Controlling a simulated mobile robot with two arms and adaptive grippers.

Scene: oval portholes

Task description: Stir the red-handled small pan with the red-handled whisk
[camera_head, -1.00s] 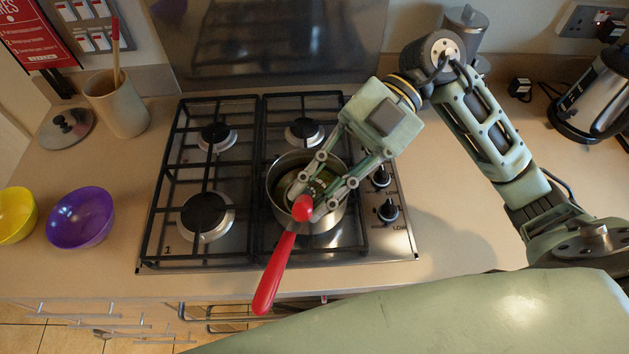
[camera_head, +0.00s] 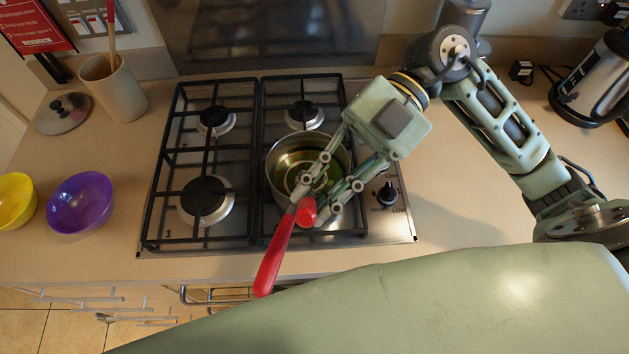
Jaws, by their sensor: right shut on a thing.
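The small pan (camera_head: 273,158) stands on the front right burner of the hob, with its red handle (camera_head: 276,252) pointing toward the front edge of the counter. A greenish liquid shows inside it. My right gripper (camera_head: 306,205) is over the front right part of the pan and is shut on the red-handled whisk (camera_head: 308,212). Only the red end of the whisk shows clearly between the fingers. My left gripper is not in view.
The hob (camera_head: 152,244) has black grates. A purple bowl (camera_head: 80,203) and a yellow bowl (camera_head: 15,200) stand at left. A utensil pot (camera_head: 115,95) and a lid (camera_head: 62,113) are behind them. A kettle (camera_head: 590,90) stands back right. The counter right of the hob is clear.

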